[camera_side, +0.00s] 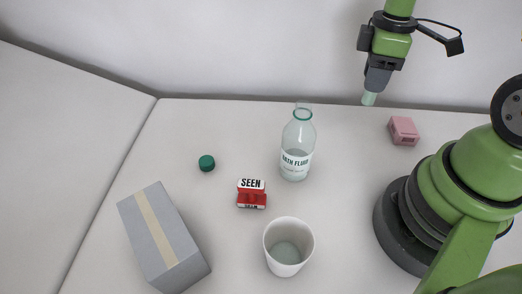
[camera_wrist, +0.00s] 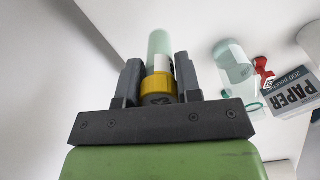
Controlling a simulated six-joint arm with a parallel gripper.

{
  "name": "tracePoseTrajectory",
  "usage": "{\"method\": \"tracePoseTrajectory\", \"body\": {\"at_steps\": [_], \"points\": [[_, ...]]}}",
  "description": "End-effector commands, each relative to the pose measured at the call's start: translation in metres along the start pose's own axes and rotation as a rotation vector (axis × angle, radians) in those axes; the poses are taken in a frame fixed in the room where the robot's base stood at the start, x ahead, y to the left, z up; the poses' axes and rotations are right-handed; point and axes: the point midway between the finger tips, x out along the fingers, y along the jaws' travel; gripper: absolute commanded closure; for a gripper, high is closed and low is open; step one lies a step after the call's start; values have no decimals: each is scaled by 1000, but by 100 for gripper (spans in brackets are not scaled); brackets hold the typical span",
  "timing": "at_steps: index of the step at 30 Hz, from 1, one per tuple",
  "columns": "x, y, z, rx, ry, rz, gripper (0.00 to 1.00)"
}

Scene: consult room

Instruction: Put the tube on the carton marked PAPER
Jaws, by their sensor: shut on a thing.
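The tube (camera_wrist: 160,62) is pale green and translucent, with a yellow band. My gripper (camera_wrist: 158,82) is shut on it in the wrist view. In the side view my gripper (camera_side: 377,82) is raised at the back right, and the pale end of the tube (camera_side: 369,99) points down below the fingers. The carton marked PAPER (camera_wrist: 292,92) shows its lettering at the right of the wrist view. The grey carton with a beige tape strip (camera_side: 155,228), at the lower left of the side view, appears to be the same one. The tube is well apart from it.
A clear bottle (camera_side: 297,148), a red-and-white SEEN stamp (camera_side: 252,194), a white cup (camera_side: 303,245) and a green cap (camera_side: 207,163) stand between gripper and carton. A pink block (camera_side: 403,131) lies at right. The carton's taped top is clear.

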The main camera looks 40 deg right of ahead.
Motion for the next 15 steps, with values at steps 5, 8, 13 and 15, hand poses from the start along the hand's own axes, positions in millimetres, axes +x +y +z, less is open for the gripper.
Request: {"method": "tracePoseTrajectory", "body": {"at_steps": [5, 8, 13, 15], "points": [[-4, 0, -25, -105, -1, 3, 91], [-10, -6, -60, -249, -4, 4, 91], [-26, -42, -135, -570, -14, 7, 91], [-34, -65, -164, -701, -17, 8, 91]]}}
